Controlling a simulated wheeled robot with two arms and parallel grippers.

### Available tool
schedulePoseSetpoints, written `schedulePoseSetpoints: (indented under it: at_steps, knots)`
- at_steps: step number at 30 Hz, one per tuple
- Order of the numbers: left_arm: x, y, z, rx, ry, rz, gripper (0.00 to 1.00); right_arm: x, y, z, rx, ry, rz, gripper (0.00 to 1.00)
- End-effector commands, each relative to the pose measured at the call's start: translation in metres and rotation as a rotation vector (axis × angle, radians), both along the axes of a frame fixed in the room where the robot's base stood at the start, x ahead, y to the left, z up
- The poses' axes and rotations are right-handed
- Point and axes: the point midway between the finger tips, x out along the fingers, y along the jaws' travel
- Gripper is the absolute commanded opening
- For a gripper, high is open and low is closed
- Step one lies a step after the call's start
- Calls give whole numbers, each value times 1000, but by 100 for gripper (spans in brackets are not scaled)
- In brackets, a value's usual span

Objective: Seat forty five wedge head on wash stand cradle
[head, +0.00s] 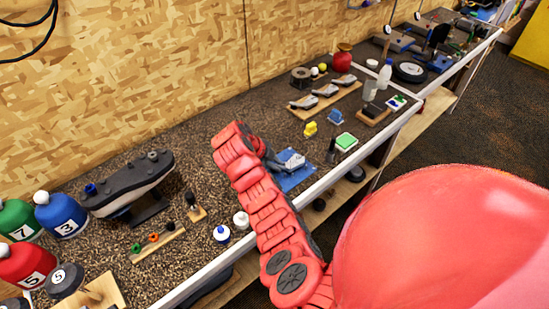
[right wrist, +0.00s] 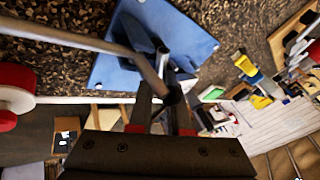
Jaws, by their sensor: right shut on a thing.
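My right gripper (right wrist: 160,100) is shut on a grey metal piece (right wrist: 148,68), which looks like the wedge head with its hosel; its number is not readable. A blue mat or base (right wrist: 115,65) lies beyond the fingers, with a short grey upright by the held piece that may be the cradle. I cannot tell whether the held piece touches it. In the head view my right gripper (head: 273,160) is beside the blue mat (head: 297,182), with a grey piece (head: 291,160) over it. My left gripper is not in view.
A wooden board (head: 325,95) with several club heads lies further back on the bench. A green-topped block (head: 346,141), yellow item (head: 311,129) and dark cone (head: 331,150) stand right of the mat.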

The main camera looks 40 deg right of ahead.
Motion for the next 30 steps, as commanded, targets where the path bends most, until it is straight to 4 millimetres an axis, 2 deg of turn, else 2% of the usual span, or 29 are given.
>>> schedulePoseSetpoints:
  at_steps: [18,30]
  knots:
    - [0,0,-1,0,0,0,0,0,-1,0,-2,-1,0,0]
    - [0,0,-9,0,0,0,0,1,-1,2,-2,-3,0,0]
